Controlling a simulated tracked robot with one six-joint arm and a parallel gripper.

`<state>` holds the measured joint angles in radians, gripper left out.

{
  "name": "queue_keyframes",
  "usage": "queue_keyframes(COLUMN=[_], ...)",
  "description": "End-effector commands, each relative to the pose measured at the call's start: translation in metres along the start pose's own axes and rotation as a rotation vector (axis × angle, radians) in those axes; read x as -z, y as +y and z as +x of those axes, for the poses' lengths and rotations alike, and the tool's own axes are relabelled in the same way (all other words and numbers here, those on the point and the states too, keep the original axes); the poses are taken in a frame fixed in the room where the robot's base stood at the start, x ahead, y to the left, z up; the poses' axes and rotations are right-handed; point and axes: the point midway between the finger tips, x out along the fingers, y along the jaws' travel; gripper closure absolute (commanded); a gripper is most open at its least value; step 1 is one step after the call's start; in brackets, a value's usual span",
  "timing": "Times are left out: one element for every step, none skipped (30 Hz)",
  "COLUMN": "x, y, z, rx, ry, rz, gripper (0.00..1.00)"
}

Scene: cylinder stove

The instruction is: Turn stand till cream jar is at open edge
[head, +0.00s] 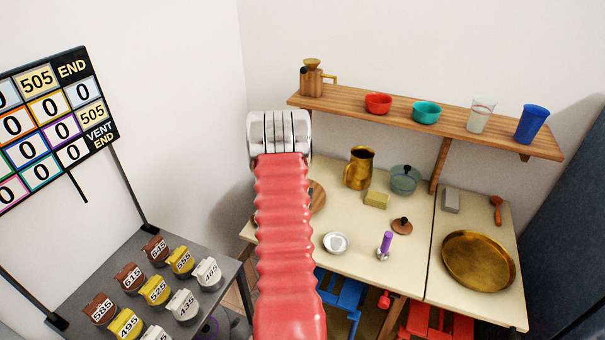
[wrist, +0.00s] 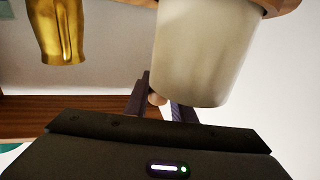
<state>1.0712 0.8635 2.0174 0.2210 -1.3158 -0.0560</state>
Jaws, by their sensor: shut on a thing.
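In the wrist view, which looks upside down, a cream jar (wrist: 205,55) fills the upper middle. Its base meets a round wooden stand (wrist: 281,6) at the top right corner. My gripper (wrist: 160,97) is just left of the jar's rim in that picture, its dark fingers closed on a small wooden knob (wrist: 157,99). What the knob joins to is hidden. The jar and my gripper are hidden behind the arm there.
A brass pitcher (head: 359,168) stands right of the stand; it also shows in the wrist view (wrist: 57,28). Nearby are a yellow block (head: 377,200), a green lidded pot (head: 405,179), a small dish (head: 336,243) and a purple-handled stamp (head: 386,245). A wall shelf (head: 350,104) runs above.

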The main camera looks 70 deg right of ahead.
Motion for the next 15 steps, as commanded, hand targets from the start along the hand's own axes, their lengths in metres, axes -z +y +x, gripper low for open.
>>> queue_keyframes(x=[0.0024, 0.0024, 0.0024, 0.0023, 0.0023, 0.0023, 0.0023, 0.0024, 0.0023, 0.0023, 0.0022, 0.0019, 0.0017, 0.0015, 0.0013], y=[-0.0013, -0.0018, -0.0023, -0.0026, -0.003, -0.0034, -0.0037, -0.0039, -0.0042, -0.0044, -0.0046, -0.0047, -0.0048, -0.0049, -0.005], z=[0.0008, 0.0008, 0.0008, 0.0008, 0.0008, 0.0008, 0.0008, 0.0008, 0.0007, 0.0007, 0.0006, 0.0004, 0.0003, 0.0003, 0.0001], rx=[0.002, 0.003, 0.004, 0.004, 0.004, 0.005, 0.005, 0.005, 0.006, 0.006, 0.006, 0.006, 0.006, 0.006, 0.006], ry=[0.006, 0.006, 0.006, 0.006, 0.006, 0.006, 0.006, 0.006, 0.006, 0.006, 0.005, 0.005, 0.004, 0.004, 0.003], rz=[0.0, 0.0, 0.0, 0.0, 0.0, 0.0, 0.0, 0.0, 0.0, 0.0, 0.0, 0.0, 0.0, 0.0, 0.0], gripper=[1.0, 1.0, 1.0, 1.0, 1.0, 1.0, 1.0, 1.0, 0.76, 0.74, 0.72, 0.69, 0.67, 0.65, 0.62])
